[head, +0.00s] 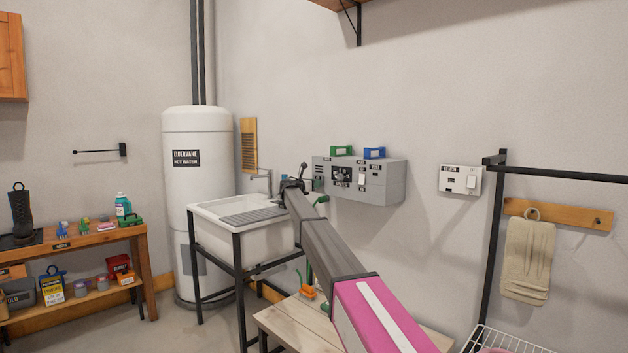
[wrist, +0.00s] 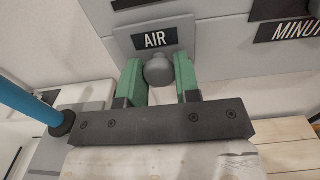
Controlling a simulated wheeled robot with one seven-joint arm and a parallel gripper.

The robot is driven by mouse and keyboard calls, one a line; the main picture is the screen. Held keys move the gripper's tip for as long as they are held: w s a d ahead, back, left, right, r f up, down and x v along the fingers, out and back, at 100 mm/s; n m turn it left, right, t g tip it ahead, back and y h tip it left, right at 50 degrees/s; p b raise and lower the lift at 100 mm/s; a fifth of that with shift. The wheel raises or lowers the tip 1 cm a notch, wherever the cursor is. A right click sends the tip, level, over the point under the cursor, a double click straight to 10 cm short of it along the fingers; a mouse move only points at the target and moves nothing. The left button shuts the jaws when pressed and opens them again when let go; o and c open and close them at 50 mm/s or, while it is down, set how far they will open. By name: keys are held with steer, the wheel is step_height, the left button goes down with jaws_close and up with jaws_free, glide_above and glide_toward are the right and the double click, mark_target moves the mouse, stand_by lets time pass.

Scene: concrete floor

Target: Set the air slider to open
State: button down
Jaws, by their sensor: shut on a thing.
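The air slider's round grey knob (wrist: 158,72) shows in the wrist view just below the black AIR label (wrist: 155,39). My gripper (wrist: 158,80) has its two green fingers on either side of the knob and is shut on it. In the head view my gripper (head: 296,184) is at the left end of the grey control box (head: 382,184) on the wall. The knob cannot be made out in the head view, and the slider's track and end marks are hidden or out of sight.
The control box also carries a dial, a white switch and a MINUTES label (wrist: 295,28). Green (head: 342,151) and blue (head: 375,153) blocks sit on top of it. A white sink (head: 245,235) stands beside my arm, with a wooden table (head: 285,325) below.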

steer(key=shift+f, duration=0.2)
steer(key=c, duration=0.8)
jaws_free()
steer(key=shift+c, duration=0.2)
steer(key=v, duration=1.1)
steer(key=s+d+f+m+g+y, duration=0.2)
steer(key=s+d+f+m+g, duration=0.15)
steer(key=s+d+f, duration=0.5)
steer(key=s+d+f+m+g+y, duration=0.15)
steer(key=s+d+f+m, duration=0.4)
steer(key=s+f, duration=0.6)
steer(key=s+d+f+m+g+y, duration=0.2)
steer(key=s+d+f+m+g, duration=0.15)
steer(key=s+d+f, duration=0.7)
steer(key=s+f+m+g+y, duration=0.1)
steer(key=s+f+m, duration=0.3)
steer(key=s, duration=0.6)
steer(key=s+d+f+m+g+y, duration=0.1)
steer(key=s+f+m+g+y, duration=0.1)
steer(key=s+f+m+y, duration=0.2)
steer(key=s+d+f+m+g+y, duration=0.1)
steer(key=s+f+m, duration=0.5)
steer(key=s, duration=1.1)
step_height(320, 180, down, 4)
steer(key=shift+s+r+y, duration=0.15)
steer(key=shift+r+y, duration=0.05)
steer(key=shift+y, duration=0.45)
